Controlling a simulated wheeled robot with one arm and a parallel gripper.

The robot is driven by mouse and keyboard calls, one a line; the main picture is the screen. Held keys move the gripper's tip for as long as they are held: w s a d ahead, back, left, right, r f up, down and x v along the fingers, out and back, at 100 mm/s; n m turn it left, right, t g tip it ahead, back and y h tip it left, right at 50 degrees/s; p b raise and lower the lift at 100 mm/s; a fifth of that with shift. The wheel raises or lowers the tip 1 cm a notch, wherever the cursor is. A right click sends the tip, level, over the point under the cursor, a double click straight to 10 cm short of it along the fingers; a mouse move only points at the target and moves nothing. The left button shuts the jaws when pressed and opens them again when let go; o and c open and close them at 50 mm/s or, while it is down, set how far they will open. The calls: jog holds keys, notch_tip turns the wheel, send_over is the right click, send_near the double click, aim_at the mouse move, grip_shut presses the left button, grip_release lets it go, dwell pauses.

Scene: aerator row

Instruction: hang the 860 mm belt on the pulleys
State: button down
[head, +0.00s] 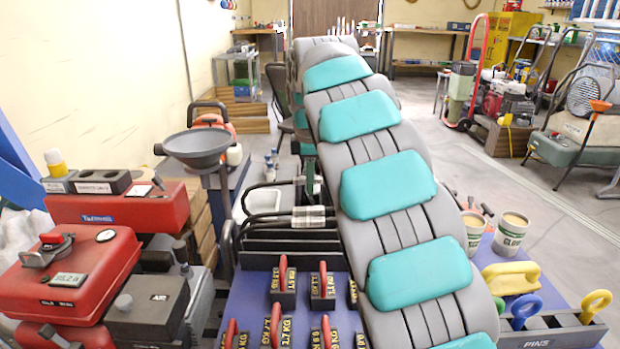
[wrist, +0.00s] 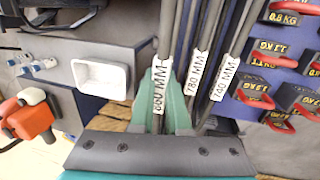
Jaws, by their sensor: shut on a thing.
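My gripper (wrist: 172,112) shows in the wrist view as teal fingers in front of a dark grey palm. It is shut on the 860 mm belt (wrist: 168,35), a thin dark band with a white "860 MM" tag lying over the fingers. The belts tagged 780 MM (wrist: 197,72) and 740 MM (wrist: 225,78) are just to the right, close beside it. In the head view my grey and teal arm covers the middle and largely hides the gripper. I cannot make out the pulleys in either view.
Weights with red handles (head: 284,283) stand on a blue surface by the belts. A white tray (wrist: 101,78) is to the left in the wrist view. A red machine (head: 118,208) and a grey funnel (head: 197,147) stand left. Tins (head: 510,232) and pins (head: 595,303) are at right.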

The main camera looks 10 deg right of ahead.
jog(key=shift+f+b, duration=1.4)
jog(key=shift+f, duration=1.35)
jog(key=shift+c, duration=2)
grip_release()
jog(key=shift+r, duration=0.2)
jog(key=shift+r, duration=0.35)
jog(key=shift+r+p, duration=0.2)
jog(key=shift+p, duration=0.15)
grip_shut()
